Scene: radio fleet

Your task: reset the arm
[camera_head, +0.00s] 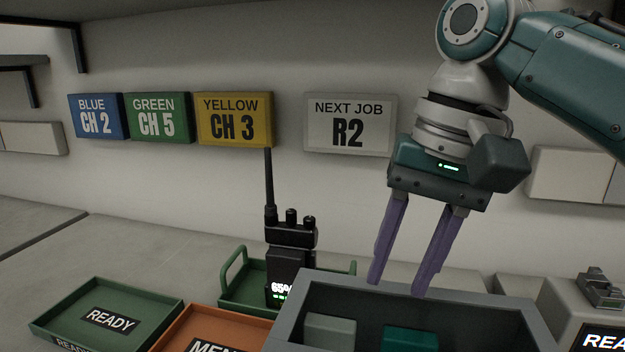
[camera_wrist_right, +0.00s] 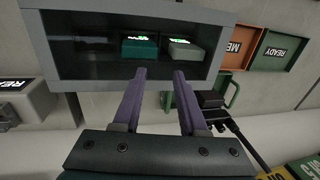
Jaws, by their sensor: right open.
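My right gripper (camera_head: 400,285) hangs in from the upper right with its two purple fingers pointing down. It is open and empty, over the back edge of a grey bin (camera_head: 480,300). In the right wrist view my right gripper (camera_wrist_right: 158,72) also shows spread fingers with nothing between them, and the bin (camera_wrist_right: 120,84) lies beyond the tips. Inside the bin are a grey block (camera_head: 330,330) and a teal block (camera_head: 410,340). My left gripper is not in view.
A black radio (camera_head: 290,262) with a tall antenna stands upright in a green handled tray (camera_head: 236,290), left of the bin. A green READY tray (camera_head: 160,303) and an orange tray (camera_head: 180,335) lie further left. A grey device (camera_head: 565,305) stands right. Channel signs (camera_head: 235,118) hang behind.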

